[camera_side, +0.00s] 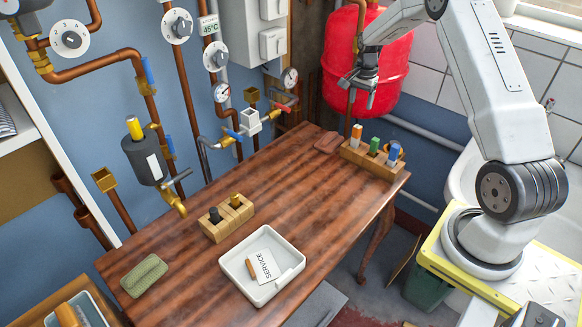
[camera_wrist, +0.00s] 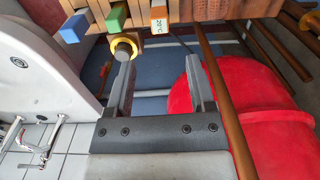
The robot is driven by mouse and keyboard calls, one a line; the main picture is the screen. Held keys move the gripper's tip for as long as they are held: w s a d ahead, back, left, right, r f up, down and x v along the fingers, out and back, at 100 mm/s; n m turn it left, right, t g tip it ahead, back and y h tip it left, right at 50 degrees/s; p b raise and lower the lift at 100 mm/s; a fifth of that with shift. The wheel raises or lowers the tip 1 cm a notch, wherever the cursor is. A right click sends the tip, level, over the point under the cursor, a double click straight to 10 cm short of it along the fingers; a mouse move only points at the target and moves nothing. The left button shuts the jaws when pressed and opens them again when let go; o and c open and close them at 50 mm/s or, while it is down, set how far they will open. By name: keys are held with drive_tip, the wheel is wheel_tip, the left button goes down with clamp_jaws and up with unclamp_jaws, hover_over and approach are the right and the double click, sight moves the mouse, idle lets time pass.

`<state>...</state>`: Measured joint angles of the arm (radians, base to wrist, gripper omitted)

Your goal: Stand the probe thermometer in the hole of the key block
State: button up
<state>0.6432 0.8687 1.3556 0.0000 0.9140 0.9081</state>
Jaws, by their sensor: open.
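The probe thermometer appears to be the orange-headed piece (camera_side: 356,135) in the wooden rack at the table's far right corner. In the wrist view its orange head (camera_wrist: 158,18) shows a 20°C label. The small wooden block (camera_side: 238,222) mid-table, probably the key block, holds a black-topped and a yellow-topped piece; I cannot make out a free hole. My gripper (camera_side: 362,92) hangs above and left of the rack, open and empty. In the wrist view the fingers (camera_wrist: 158,78) point toward the rack, with a gap between them, apart from the orange head.
The rack (camera_side: 360,157) also holds green (camera_side: 375,146) and blue (camera_side: 394,152) pieces. A white tray (camera_side: 232,268) holds a SERVICE card. A green pad (camera_side: 145,275) lies at the left. The red tank (camera_side: 350,50) stands close behind my gripper. Pipes line the wall.

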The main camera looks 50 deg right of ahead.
drive_tip(key=s+a+r+n+t, duration=0.15)
drive_tip(key=a+n, duration=0.25)
drive_tip(key=a, duration=0.5)
drive_tip(key=s+a+r+n, duration=0.2)
drive_tip(key=s+a+n, duration=0.15)
drive_tip(key=a, duration=0.45)
drive_tip(key=s+a+r+n+t, duration=0.1)
drive_tip(key=s+a+r+n, duration=0.1)
drive_tip(key=a+n, duration=0.5)
drive_tip(key=s+a+n, duration=0.3)
drive_tip(key=s+a, duration=0.6)
